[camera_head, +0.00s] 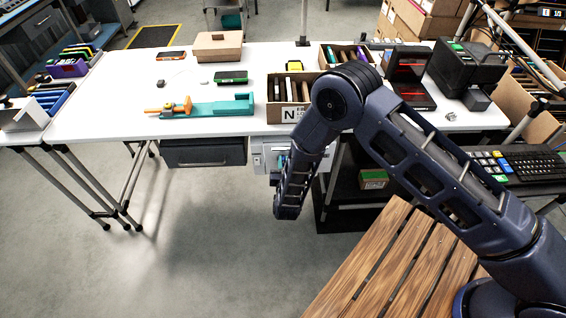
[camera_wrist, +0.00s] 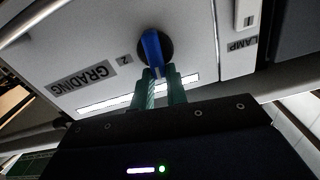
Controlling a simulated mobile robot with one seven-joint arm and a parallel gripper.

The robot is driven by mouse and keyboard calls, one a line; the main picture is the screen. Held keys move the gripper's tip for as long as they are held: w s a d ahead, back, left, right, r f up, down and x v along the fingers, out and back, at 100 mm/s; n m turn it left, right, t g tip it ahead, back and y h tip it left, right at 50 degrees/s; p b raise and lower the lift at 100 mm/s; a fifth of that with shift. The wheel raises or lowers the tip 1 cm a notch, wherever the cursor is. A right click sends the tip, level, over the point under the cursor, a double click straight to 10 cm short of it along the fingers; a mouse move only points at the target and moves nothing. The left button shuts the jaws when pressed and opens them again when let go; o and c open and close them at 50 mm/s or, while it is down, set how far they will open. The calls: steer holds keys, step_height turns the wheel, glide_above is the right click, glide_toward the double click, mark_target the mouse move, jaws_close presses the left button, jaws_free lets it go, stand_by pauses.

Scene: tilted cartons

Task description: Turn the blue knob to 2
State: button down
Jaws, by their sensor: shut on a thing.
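The blue knob (camera_wrist: 153,50) sits on a dark round base on a light grey panel (camera_wrist: 95,45) in the wrist view. In the head view, my forearm and gripper reach down in front of the light panel under the table, and the knob is hidden there.
A "LAMP" label (camera_wrist: 243,45) and a white switch (camera_wrist: 246,12) are right of the knob. The white table (camera_head: 110,95) above the panel bears a teal clamp-like tool (camera_head: 215,107), cartons and a black machine (camera_head: 466,68). A wooden slatted surface (camera_head: 375,262) stands near my arm.

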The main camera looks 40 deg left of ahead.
steer(key=m, duration=0.4)
steer(key=shift+w+d+f, duration=0.15)
steer(key=shift+w+d, duration=0.2)
steer(key=shift+w, duration=0.05)
steer(key=m, duration=0.4)
steer(key=shift+w+d+f, duration=0.2)
steer(key=shift+d+f, duration=0.05)
steer(key=m, duration=0.4)
steer(key=shift+w+d+f+m, duration=0.2)
steer(key=shift+f+m, duration=0.1)
steer(key=shift+f, duration=0.1)
steer(key=shift+f+m, duration=0.2)
steer(key=shift+m, duration=0.75)
steer(key=shift+f+m, duration=0.2)
steer(key=shift+m, duration=0.75)
steer(key=c, duration=1.4)
jaws_free()
